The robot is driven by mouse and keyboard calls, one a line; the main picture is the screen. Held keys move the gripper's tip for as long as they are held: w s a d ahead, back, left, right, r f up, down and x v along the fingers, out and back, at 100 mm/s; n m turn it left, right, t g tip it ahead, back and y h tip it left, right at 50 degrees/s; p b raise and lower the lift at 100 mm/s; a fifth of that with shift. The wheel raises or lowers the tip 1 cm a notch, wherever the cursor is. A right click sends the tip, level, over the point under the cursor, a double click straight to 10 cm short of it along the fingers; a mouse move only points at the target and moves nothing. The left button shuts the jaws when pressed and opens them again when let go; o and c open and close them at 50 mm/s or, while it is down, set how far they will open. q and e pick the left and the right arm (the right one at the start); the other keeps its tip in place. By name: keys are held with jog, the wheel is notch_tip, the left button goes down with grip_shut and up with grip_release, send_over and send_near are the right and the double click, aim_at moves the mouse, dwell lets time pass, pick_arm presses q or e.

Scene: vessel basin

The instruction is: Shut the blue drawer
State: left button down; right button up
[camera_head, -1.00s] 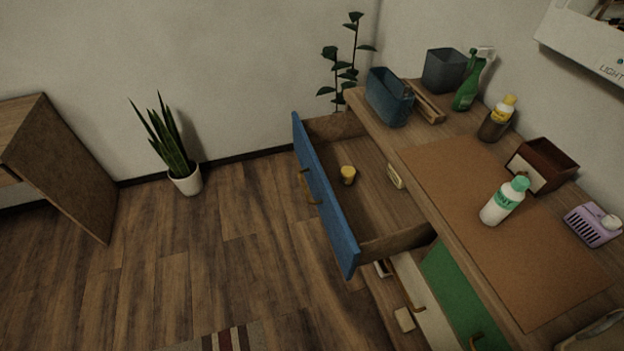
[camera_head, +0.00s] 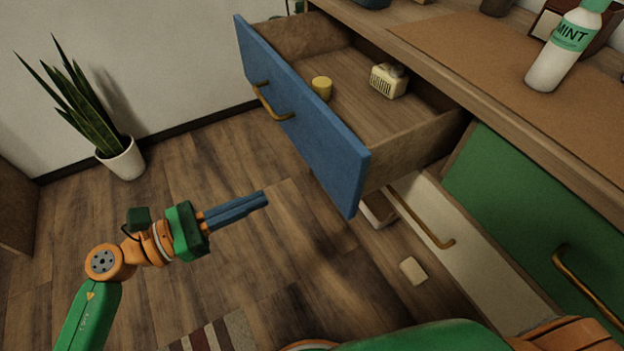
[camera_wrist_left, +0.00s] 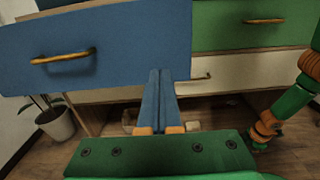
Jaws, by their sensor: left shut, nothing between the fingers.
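The blue drawer (camera_head: 318,135) stands pulled out from the desk, its blue front facing left with a brass handle (camera_head: 270,102). Inside it lie a yellow round item (camera_head: 322,87) and a cream slotted item (camera_head: 388,80). My left gripper (camera_head: 264,199) is shut and empty, in front of the drawer and left of its front's lower near corner, apart from it in the head view. In the left wrist view the blue front (camera_wrist_left: 120,50) fills the upper left, and the shut blue fingers (camera_wrist_left: 160,75) point toward its right part. My right gripper does not show.
A green cabinet front (camera_head: 540,220) and a white drawer front (camera_head: 470,255) are right of the blue drawer. A small cream block (camera_head: 413,271) lies below. A potted plant (camera_head: 122,158) stands at left. A mint bottle (camera_head: 568,45) stands on the desk. Floor between is clear.

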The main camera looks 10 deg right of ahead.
aim_at(331, 167)
pick_arm(q)
jog(key=p+x, duration=0.1)
jog(key=x, duration=1)
jog(key=shift+d+r+p, duration=0.1)
jog(key=shift+d+p, duration=0.1)
jog(key=shift+p, duration=0.2)
jog(key=shift+w+d, duration=0.15)
jog(key=shift+d, duration=0.2)
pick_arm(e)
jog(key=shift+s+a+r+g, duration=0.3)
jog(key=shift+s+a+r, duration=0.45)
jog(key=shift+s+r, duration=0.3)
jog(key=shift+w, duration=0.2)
pick_arm(q)
jog(key=shift+d, duration=0.1)
